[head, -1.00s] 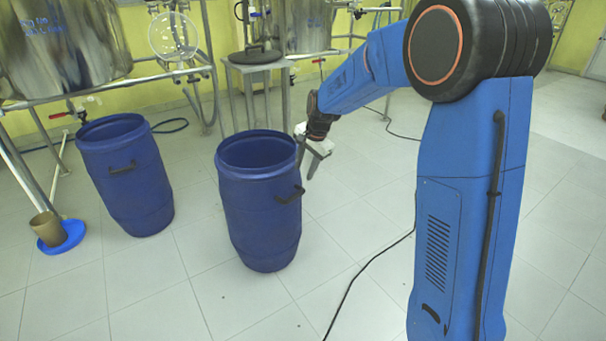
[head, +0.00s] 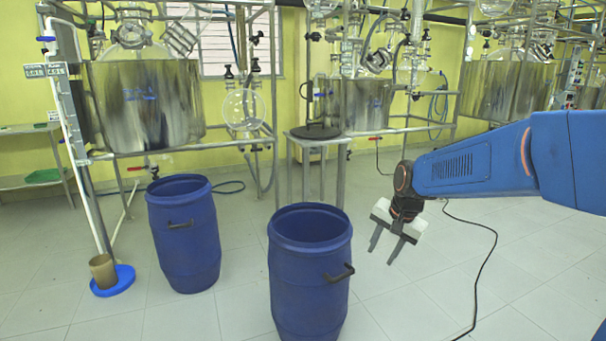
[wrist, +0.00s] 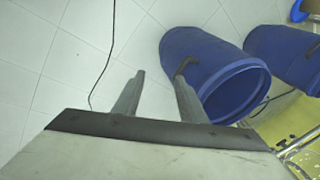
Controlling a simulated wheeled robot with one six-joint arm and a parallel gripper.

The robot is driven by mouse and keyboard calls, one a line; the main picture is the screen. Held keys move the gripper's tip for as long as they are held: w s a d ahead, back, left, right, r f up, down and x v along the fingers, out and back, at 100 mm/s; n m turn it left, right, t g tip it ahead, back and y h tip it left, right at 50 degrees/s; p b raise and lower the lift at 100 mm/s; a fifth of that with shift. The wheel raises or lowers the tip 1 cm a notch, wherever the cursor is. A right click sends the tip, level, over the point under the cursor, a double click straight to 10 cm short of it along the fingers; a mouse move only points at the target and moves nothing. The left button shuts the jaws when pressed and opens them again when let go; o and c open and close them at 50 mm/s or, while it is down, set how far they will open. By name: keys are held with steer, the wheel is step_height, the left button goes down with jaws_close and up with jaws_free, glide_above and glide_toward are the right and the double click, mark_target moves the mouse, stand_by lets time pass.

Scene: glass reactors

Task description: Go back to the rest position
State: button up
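My gripper (head: 384,245) hangs from the blue arm to the right of the nearer blue barrel in the head view, its two dark fingers pointing down. In the wrist view the fingers of my gripper (wrist: 156,88) are spread apart with nothing between them but floor behind. The arm reaches in from the right edge of the head view, with its forearm about level.
A blue open barrel (head: 310,270) stands left of my gripper, and a second barrel (head: 182,235) stands further left. A brown cup (head: 103,270) sits on a blue dish (head: 114,281). Steel-framed glass reactors (head: 145,100) line the back. A black cable (head: 487,265) crosses the floor on the right.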

steer(key=s+d+n, duration=0.3)
steer(key=s, duration=1.2)
steer(key=s+d+n+t+h, duration=0.1)
steer(key=s+d+n, duration=0.2)
steer(key=s, duration=1.2)
steer(key=shift+s+d+r+n, duration=0.25)
steer(key=shift+s+r+n, duration=0.15)
steer(key=shift+n, duration=0.4)
